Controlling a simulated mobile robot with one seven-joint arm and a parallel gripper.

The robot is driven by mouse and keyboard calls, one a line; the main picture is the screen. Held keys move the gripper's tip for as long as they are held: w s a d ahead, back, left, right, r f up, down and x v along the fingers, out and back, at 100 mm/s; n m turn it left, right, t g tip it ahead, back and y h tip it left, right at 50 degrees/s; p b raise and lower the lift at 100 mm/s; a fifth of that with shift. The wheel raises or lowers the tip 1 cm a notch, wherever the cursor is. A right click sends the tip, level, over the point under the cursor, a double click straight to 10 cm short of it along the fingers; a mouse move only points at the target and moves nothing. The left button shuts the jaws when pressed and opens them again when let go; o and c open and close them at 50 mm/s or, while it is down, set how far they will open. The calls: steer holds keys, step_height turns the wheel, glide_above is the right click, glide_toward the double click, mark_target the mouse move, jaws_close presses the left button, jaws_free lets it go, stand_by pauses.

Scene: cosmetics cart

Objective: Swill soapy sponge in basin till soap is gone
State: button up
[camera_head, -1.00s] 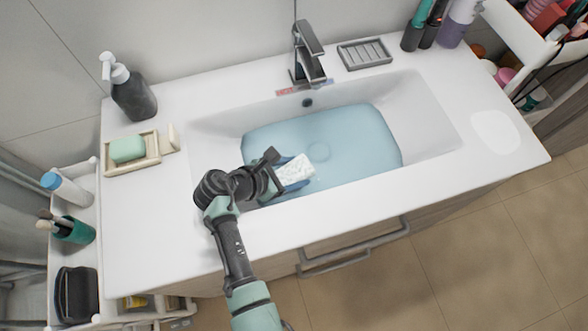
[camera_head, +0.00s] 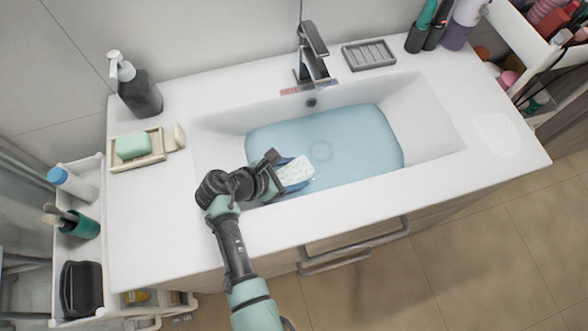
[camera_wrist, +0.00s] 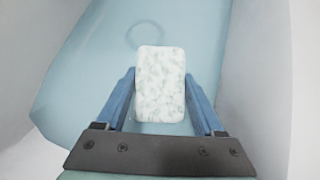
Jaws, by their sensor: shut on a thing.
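The sponge (camera_head: 296,172) is a pale block covered with patchy white foam. My gripper (camera_head: 281,177) is shut on it, with a blue finger on each side; the sponge also shows between the fingers in the wrist view (camera_wrist: 160,84). The basin (camera_head: 437,125) is white and sunk in the counter, with blue water (camera_head: 355,135) in it. The sponge is over the left front part of the water. I cannot tell whether its underside is in the water.
A dark faucet (camera_head: 312,55) stands behind the basin. A green soap bar (camera_head: 132,145) in a tray (camera_head: 153,157) and a dark pump bottle (camera_head: 140,95) are at left. A grey ridged dish (camera_head: 369,54) is behind the basin. The front counter is clear.

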steer(key=shift+s+d+f, duration=0.15)
steer(key=shift+d+f, duration=0.1)
steer(key=shift+d, duration=0.05)
steer(key=shift+c, duration=0.6)
steer(key=shift+a+r+p, duration=0.1)
steer(key=shift+a+p, duration=0.2)
steer(key=shift+a, duration=0.1)
steer(key=shift+w+d+r, duration=0.1)
steer(key=shift+w+d, duration=0.1)
steer(key=shift+d, duration=0.2)
steer(key=shift+a+p, duration=0.15)
steer(key=shift+p, duration=0.2)
steer(key=shift+s+a, duration=0.1)
steer(key=shift+a, duration=0.15)
